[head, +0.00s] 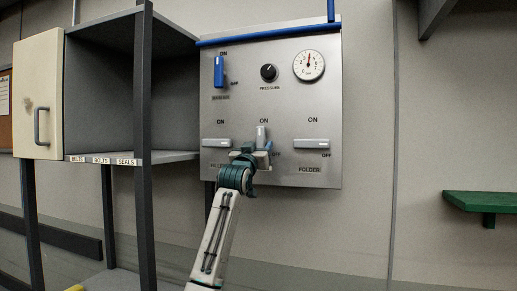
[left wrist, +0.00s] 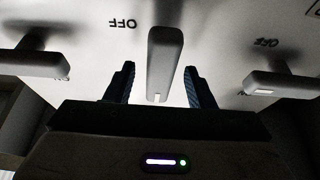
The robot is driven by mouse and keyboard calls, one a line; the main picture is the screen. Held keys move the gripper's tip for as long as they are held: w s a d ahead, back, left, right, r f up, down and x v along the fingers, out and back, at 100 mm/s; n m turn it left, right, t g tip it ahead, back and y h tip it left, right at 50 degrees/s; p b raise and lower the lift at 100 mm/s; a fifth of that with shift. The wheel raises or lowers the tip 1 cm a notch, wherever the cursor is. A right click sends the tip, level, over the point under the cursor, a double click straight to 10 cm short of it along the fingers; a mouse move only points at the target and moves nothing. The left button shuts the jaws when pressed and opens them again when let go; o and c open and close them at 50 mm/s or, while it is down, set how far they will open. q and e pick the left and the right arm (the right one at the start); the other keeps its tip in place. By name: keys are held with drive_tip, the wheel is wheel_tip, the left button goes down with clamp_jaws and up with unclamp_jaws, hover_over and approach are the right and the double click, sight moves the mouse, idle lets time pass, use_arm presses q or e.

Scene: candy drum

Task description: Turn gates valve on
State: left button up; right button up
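The steel valve panel (head: 290,100) hangs on the wall. The middle lower valve's grey handle (head: 262,136) stands upright, pointing at its ON mark; its name label is hidden behind my gripper. My left gripper (head: 252,154) is at its lower end. In the left wrist view the middle handle (left wrist: 164,60) lies between the fingers of my left gripper (left wrist: 159,85), with gaps on both sides, so the gripper is open. My right gripper is not in view.
The left lower handle (head: 216,143) and the FOLDER handle (head: 311,143) lie level on either side. Above are a blue upright handle (head: 219,71), a black pressure knob (head: 268,72) and a gauge (head: 309,66). A shelf unit (head: 145,100) stands to the left.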

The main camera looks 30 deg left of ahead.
use_arm(q)
drive_tip(key=shift+s, duration=0.1)
drive_tip(key=b+v, duration=0.5)
drive_tip(key=v, duration=0.5)
drive_tip(key=shift+s+f, duration=0.2)
drive_tip(key=shift+s, duration=0.1)
drive_tip(key=shift+d, duration=0.1)
